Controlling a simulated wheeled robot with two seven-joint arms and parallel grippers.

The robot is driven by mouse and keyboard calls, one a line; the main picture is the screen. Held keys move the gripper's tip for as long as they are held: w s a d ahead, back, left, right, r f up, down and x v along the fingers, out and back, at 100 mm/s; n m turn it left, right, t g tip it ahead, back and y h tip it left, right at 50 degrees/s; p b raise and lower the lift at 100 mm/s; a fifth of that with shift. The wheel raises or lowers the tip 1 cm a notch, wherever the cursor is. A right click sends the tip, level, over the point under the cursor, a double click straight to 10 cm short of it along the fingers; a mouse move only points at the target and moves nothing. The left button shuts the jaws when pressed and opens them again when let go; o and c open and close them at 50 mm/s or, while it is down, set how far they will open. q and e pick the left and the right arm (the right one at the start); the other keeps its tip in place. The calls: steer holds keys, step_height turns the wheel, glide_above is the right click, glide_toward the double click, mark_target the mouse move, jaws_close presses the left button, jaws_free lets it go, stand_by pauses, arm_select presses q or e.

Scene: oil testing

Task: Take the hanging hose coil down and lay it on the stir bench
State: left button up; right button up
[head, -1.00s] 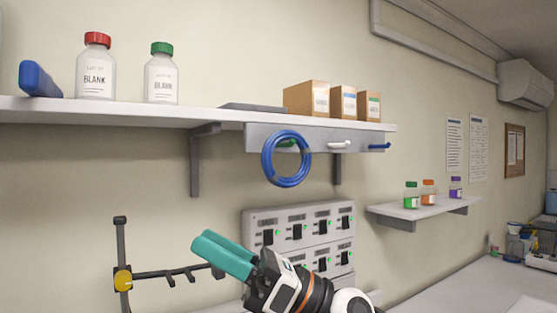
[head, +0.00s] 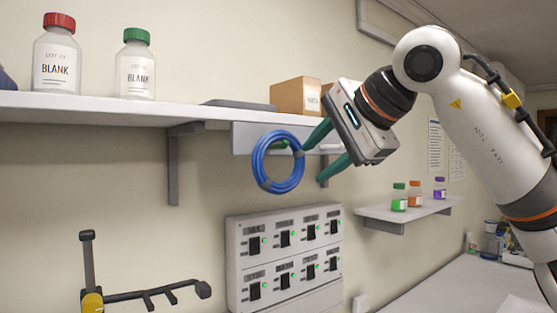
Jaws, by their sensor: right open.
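The blue hose coil (head: 259,163) hangs on a green peg (head: 284,143) of the grey rail (head: 243,137) under the wall shelf. My right gripper (head: 308,162) has green fingers, spread apart and empty. It comes in from the right, just beside the coil; its upper fingertip is close to the coil's right edge, and I cannot tell if they touch. The lower finger points below the rail. My left gripper is not in view. I cannot make out the stir bench for certain; a pale worktop (head: 440,290) shows at lower right.
The wall shelf (head: 60,105) holds a red-capped bottle (head: 57,58), a green-capped bottle (head: 135,68) and a cardboard box (head: 297,97). A switch panel (head: 285,260) is below the coil. A dark stand (head: 88,265) is at lower left. A small shelf (head: 405,213) with three small bottles is at right.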

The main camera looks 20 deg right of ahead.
mark_target(283, 185)
steer(key=p+x, duration=0.1)
steer(key=x, duration=0.3)
steer(key=p+x, duration=0.2)
steer(key=x, duration=0.2)
steer(key=shift+w+a+r, duration=0.15)
steer(key=shift+w+a, duration=0.15)
steer(key=shift+w, duration=0.1)
steer(key=shift+w+a+f, duration=0.1)
steer(key=shift+w+f, duration=0.2)
steer(key=shift+s, duration=0.1)
steer(key=shift+c, duration=0.4)
steer(key=shift+r, duration=0.1)
steer(key=shift+c, duration=1.4)
jaws_close()
